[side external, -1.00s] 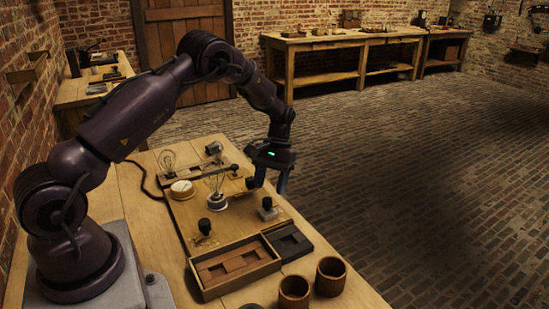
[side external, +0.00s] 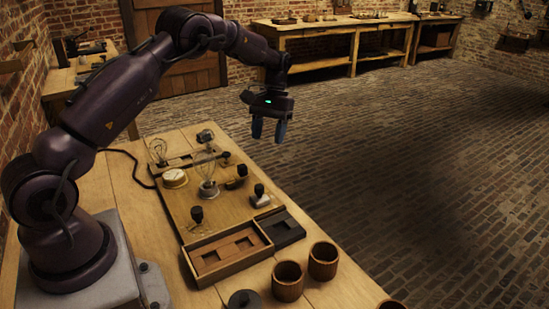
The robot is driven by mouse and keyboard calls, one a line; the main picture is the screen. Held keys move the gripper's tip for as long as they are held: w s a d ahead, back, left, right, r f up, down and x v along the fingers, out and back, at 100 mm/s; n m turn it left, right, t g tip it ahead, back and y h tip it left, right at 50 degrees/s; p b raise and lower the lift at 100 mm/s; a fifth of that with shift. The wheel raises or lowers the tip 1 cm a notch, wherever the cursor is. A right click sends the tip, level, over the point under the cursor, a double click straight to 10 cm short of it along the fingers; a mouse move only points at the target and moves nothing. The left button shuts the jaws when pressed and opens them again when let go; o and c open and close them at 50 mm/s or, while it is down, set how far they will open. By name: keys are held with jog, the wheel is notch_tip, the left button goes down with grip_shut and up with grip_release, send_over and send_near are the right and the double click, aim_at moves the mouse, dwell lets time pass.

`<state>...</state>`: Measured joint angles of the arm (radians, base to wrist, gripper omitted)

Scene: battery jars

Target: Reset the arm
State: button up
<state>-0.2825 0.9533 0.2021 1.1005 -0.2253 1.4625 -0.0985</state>
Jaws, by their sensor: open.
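My gripper (side external: 269,130) is open and empty, fingers pointing down. It hangs in the air above the far right side of the workbench, clear of everything on the board. The wooden board (side external: 180,205) lies on the bench below and left of it. On the board stand a glass bulb on a round base (side external: 208,178), a round white-faced dial (side external: 174,178), and several black-knobbed parts, among them one at the right (side external: 260,196), one at the front (side external: 197,216) and one near the middle right (side external: 238,180).
A wooden tray with recesses (side external: 229,254) and a dark tray (side external: 283,228) sit at the board's front. Two brown cups (side external: 288,281) (side external: 323,261) and a dark lid (side external: 244,300) stand nearer. Another bulb (side external: 158,150) stands at the back. Open air surrounds my gripper.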

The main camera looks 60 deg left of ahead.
jog(key=s+d+r+m+t, duration=0.2)
jog(key=s+d+r, duration=0.3)
jog(key=s, duration=0.3)
jog(key=s+d+r+m+t+y, duration=0.1)
jog(key=s+d+r+t, duration=0.3)
jog(key=s, duration=0.5)
jog(key=s+d+r+m+t+y, duration=0.1)
jog(key=s+d+r+m+t, duration=0.2)
jog(key=s+d+r, duration=0.5)
jog(key=shift+s+r+m, duration=0.15)
jog(key=shift+r+m, duration=0.25)
jog(key=shift+r, duration=0.1)
